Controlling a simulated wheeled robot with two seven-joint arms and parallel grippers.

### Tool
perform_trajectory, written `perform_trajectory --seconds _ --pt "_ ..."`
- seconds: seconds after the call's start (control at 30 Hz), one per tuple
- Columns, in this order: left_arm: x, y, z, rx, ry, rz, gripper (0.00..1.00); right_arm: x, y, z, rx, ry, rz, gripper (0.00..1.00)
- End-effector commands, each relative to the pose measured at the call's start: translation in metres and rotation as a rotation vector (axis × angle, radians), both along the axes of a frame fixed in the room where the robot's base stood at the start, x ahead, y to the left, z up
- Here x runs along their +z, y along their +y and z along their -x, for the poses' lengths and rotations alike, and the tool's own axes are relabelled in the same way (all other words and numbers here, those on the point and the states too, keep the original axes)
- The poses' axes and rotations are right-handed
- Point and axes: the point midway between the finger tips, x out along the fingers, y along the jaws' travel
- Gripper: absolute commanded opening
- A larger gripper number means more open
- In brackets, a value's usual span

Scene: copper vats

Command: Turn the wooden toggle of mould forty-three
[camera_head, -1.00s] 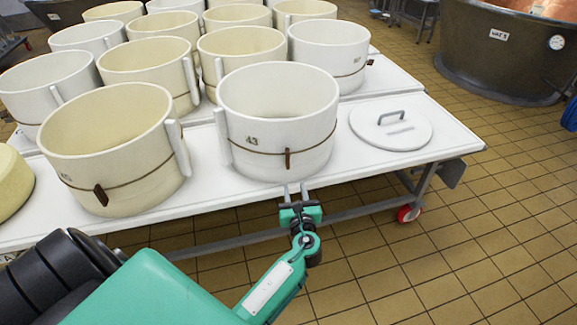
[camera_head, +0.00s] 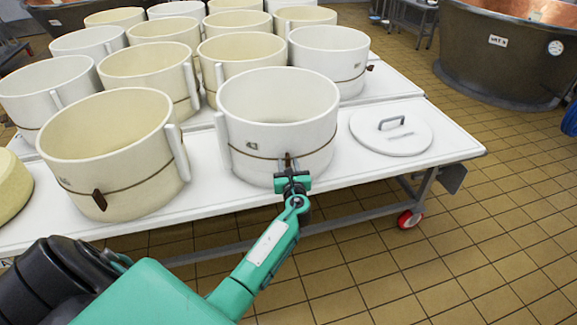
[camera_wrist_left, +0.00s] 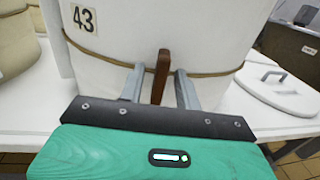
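Mould forty-three (camera_head: 262,110) is a white round mould at the table's front edge, marked 43. It also fills the upper middle of the left wrist view (camera_wrist_left: 190,30). A brown cord runs around it, with an upright wooden toggle (camera_wrist_left: 161,76) on its front. My left gripper (camera_head: 290,163) is in front of the toggle. In the left wrist view its two grey fingers (camera_wrist_left: 158,86) stand on either side of the toggle, with a gap on each side. The gripper is open. In the head view the toggle is mostly hidden by the gripper. My right gripper is not in view.
A cream mould (camera_head: 110,150) with its own toggle stands close on the left. A white lid (camera_head: 391,131) with a grey handle lies on the table to the right. More moulds stand behind. The floor in front of the white table (camera_head: 455,143) is clear.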

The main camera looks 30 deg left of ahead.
Motion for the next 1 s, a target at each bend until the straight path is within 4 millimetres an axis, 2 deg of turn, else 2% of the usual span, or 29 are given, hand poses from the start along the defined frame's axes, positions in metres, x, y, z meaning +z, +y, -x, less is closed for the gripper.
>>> perform_trajectory --seconds 0.17,0.33,0.37,0.77,0.9,1.0 --pt "0.0 0.0 0.0 0.0 0.0 0.0 0.34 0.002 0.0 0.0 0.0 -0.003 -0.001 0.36" --pt "0.0 0.0 0.0 0.0 0.0 0.0 0.02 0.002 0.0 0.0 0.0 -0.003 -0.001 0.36" --pt "0.0 0.0 0.0 0.0 0.0 0.0 0.0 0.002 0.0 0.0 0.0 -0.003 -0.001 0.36" --pt "-0.001 0.0 0.001 0.0 -0.034 0.037 0.0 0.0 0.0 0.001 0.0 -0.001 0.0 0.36" --pt "-0.001 0.0 0.001 0.0 -0.084 0.094 0.0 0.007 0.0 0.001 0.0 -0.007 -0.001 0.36" --pt "-0.003 0.001 0.002 0.0 -0.134 0.151 0.0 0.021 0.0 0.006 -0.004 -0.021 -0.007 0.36"
